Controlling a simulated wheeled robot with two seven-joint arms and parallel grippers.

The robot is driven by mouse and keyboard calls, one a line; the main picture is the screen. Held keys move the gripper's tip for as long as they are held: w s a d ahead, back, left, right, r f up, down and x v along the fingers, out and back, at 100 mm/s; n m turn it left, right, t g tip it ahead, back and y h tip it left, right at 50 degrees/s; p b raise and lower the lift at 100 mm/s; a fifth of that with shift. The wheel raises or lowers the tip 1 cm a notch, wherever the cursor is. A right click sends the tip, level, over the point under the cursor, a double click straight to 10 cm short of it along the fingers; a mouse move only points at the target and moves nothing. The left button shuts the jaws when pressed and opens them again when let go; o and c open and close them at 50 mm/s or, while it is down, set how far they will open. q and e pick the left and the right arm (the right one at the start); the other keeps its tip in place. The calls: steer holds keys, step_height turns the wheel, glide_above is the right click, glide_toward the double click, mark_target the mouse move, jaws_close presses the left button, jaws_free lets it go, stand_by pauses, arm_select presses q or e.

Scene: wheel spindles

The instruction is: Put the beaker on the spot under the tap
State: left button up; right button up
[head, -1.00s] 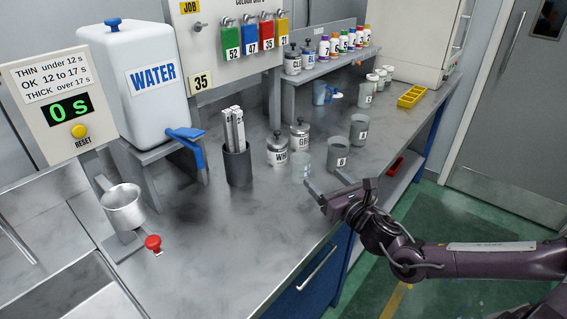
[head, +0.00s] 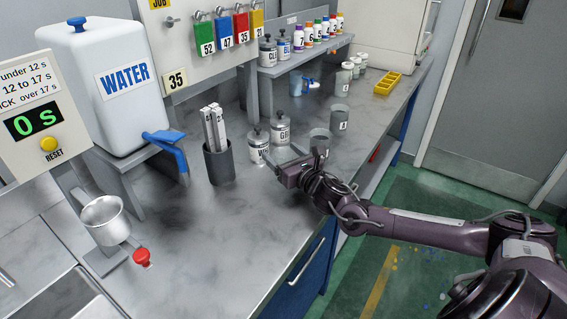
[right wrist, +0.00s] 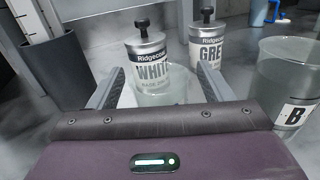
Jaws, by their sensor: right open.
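The clear glass beaker (right wrist: 166,96) stands on the bench in front of the white-paint tin (right wrist: 150,66), between my right gripper's fingers in the right wrist view. In the head view it is mostly hidden by the gripper. My right gripper (head: 291,160) is open and low over the bench, its fingers (right wrist: 158,80) on either side of the beaker; I cannot tell if they touch it. The blue tap (head: 166,143) sticks out from the white water tank (head: 122,90) at the left. No marked spot is clear on the bench below it. My left gripper is not in view.
A dark pot of sticks (head: 219,165) stands between tap and gripper. A grey tin (head: 280,129) and a grey cup marked B (right wrist: 286,85) are close to the gripper. A metal cup on a stand (head: 105,220) and red knob (head: 142,257) are front left.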

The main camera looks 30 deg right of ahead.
steer(key=shift+w, duration=0.2)
steer(key=c, duration=1.1)
